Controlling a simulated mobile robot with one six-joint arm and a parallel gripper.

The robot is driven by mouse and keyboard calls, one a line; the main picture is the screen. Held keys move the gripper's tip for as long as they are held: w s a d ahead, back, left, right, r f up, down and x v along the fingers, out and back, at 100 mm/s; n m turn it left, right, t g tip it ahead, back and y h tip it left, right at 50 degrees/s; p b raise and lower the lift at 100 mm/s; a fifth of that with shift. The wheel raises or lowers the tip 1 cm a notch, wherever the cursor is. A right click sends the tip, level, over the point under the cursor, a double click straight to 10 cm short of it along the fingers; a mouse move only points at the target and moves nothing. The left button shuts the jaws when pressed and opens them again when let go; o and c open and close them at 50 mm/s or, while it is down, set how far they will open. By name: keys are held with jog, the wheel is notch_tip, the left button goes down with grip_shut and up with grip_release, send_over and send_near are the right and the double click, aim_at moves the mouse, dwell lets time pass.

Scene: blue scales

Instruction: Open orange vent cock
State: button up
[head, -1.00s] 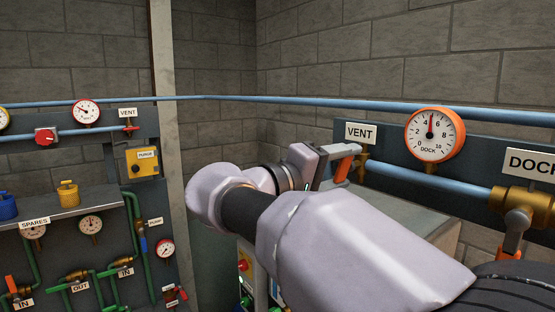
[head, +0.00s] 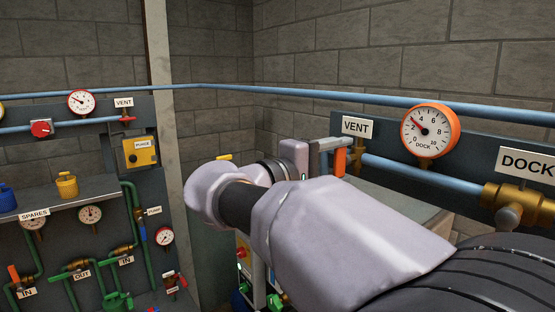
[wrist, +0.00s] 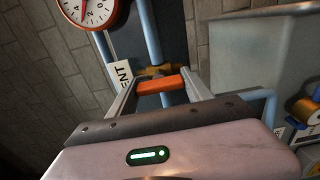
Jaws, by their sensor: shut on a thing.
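The orange vent cock handle (head: 339,162) sits below the VENT label (head: 357,126) in the head view. Its brass body (head: 358,158) joins the light blue pipe. My gripper (head: 326,150) is at the handle. In the wrist view, my gripper's fingers (wrist: 161,91) stand on both sides of the orange handle (wrist: 160,84) and are shut on it. The brass fitting (wrist: 158,70) shows just beyond it. The orange-rimmed DOCK gauge (head: 430,131) has its needle at about 2. My forearm hides the area below the cock.
A large brass DOCK valve (head: 518,200) is at the right. A grey box top (head: 425,212) lies under the pipe, behind my arm. The upper blue pipe (head: 400,100) runs along the wall.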

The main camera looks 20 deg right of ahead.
jog(key=o, duration=1.4)
jog(key=shift+c, duration=0.2)
jog(key=shift+a, duration=0.1)
